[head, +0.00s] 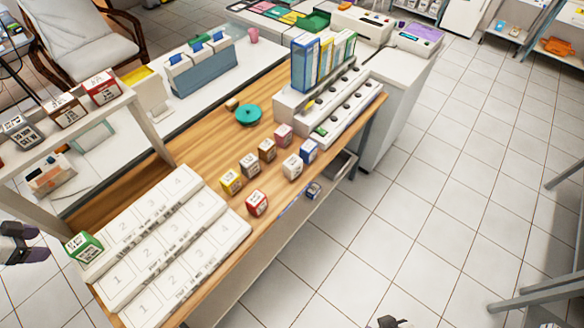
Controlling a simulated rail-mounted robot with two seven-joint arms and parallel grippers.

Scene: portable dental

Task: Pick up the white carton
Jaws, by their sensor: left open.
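The white carton (292,167) stands upright on the wooden bench top, near its right-hand edge. The blue carton (308,152) is close behind it to the right, and the brown carton (267,150) is to its left. My left gripper (27,243) is at the far left edge of the view, open and empty, beyond the left end of the bench and well away from the white carton. A small piece of what looks like my right arm shows at the bottom edge; its fingers cannot be made out.
Yellow (230,181), red (257,203), pink (283,135) and grey (250,165) cartons stand nearby. A numbered white stepped rack (172,245) holds a green carton (84,247). A teal round object (249,115) and a white holed rack (345,110) stand farther back. A raised shelf (60,140) bears more cartons.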

